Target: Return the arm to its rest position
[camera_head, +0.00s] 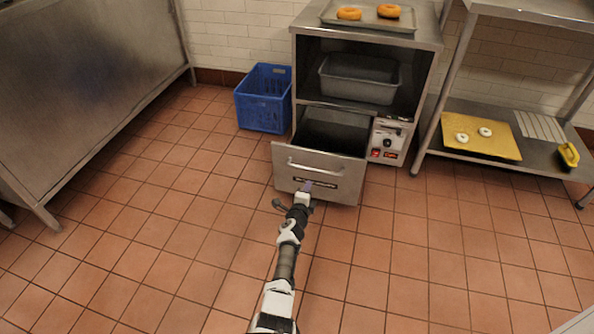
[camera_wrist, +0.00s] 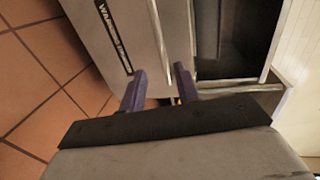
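My arm reaches forward over the floor in the head view. My gripper (camera_head: 307,187) is at its far end, in front of the pulled-out drawer (camera_head: 285,165) of the metal cabinet. In the wrist view the two purple fingers of my gripper (camera_wrist: 159,80) stand apart with nothing held between them. The drawer front (camera_wrist: 122,25) with its warning label and long handle lies just beyond them. I cannot tell whether the fingertips touch the drawer front. The drawer's dark inside shows behind its front.
A blue crate (camera_head: 264,98) stands left of the cabinet. A grey bin (camera_head: 360,82) sits on the shelf above the drawer. Steel tables flank both sides, the right one holding a yellow board (camera_head: 481,145). The tiled floor is clear.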

